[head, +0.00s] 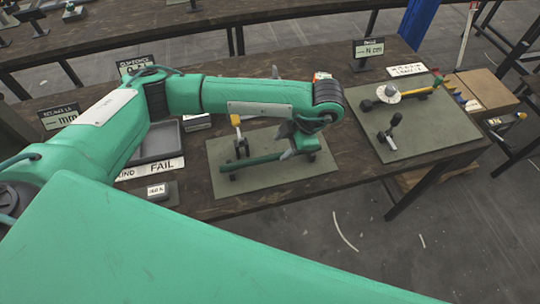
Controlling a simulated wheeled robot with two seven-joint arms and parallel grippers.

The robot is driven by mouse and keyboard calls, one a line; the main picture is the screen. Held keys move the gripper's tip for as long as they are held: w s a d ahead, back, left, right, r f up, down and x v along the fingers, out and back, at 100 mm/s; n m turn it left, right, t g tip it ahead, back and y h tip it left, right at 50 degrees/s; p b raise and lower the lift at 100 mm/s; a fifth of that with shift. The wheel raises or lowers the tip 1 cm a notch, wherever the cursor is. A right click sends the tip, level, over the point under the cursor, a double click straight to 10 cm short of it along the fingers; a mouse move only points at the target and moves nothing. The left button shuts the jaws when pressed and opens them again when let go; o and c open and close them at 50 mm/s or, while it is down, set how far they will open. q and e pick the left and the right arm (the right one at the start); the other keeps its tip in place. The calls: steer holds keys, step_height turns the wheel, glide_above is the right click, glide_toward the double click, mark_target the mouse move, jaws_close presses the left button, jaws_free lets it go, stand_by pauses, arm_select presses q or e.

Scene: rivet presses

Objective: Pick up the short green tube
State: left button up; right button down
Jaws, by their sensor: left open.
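A dark green bar-like piece (254,161), which may be the short green tube, lies low over the left grey-green mat (228,187), between small black supports. My left gripper (289,150) hangs from the end of the green arm, over the mat and by the right end of this piece. Its fingers are open, and I cannot tell whether they touch or straddle the piece. The wrist hides part of the area behind it. My right gripper is not in view.
A yellow-topped device (236,121) stands on the left mat. A cardboard box (484,89) stands right.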

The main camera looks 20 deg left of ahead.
mark_target(272, 156)
arm_select(q)
steer(key=p+x, duration=0.1)
steer(key=x, duration=0.5)
steer(key=shift+w+p, duration=0.15)
steer(key=shift+p, duration=0.25)
steer(key=shift+a+f, duration=0.2)
steer(key=shift+f, duration=0.2)
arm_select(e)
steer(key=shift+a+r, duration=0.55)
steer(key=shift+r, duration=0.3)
arm_select(q)
jaws_close()
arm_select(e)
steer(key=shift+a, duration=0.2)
